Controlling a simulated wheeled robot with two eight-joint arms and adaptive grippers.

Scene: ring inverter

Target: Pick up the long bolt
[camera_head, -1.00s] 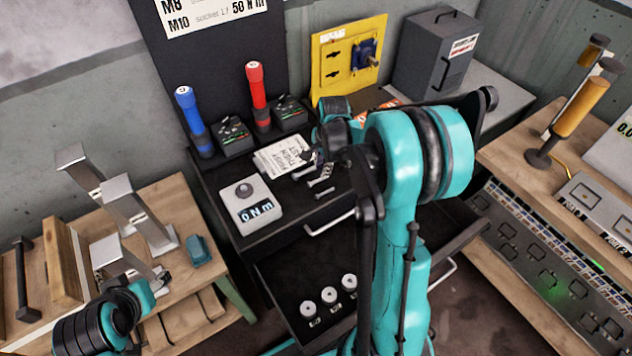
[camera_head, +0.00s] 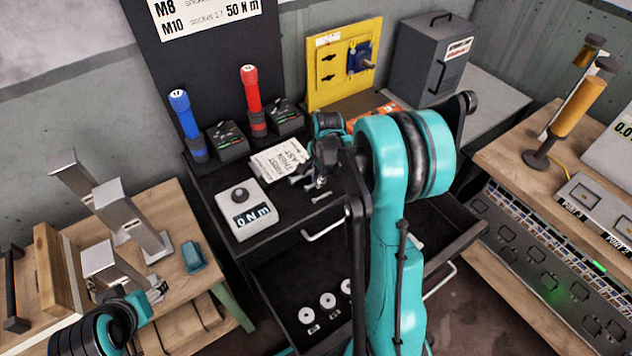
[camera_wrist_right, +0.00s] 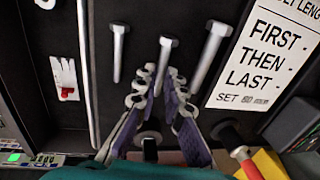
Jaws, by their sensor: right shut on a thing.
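Three silver bolts lie on the black cart top. In the right wrist view they are a left bolt (camera_wrist_right: 118,52), a middle bolt (camera_wrist_right: 167,48) and a right bolt (camera_wrist_right: 213,50). The right one looks longest there, but the middle bolt's lower shank is hidden between my fingers. My right gripper (camera_wrist_right: 158,82) is shut on the middle bolt, below its head. In the head view my right gripper (camera_head: 319,182) is low over the bolts, partly hidden by its own arm. My left gripper (camera_head: 158,290) is at lower left by the wooden bench, its fingers too small to judge.
A white card (camera_head: 280,160) lies beside the bolts. A torque display box (camera_head: 246,208) sits at the cart's front left. Blue (camera_head: 187,122) and red (camera_head: 252,100) handled tools stand behind. An open drawer (camera_head: 275,265) below holds several white round parts.

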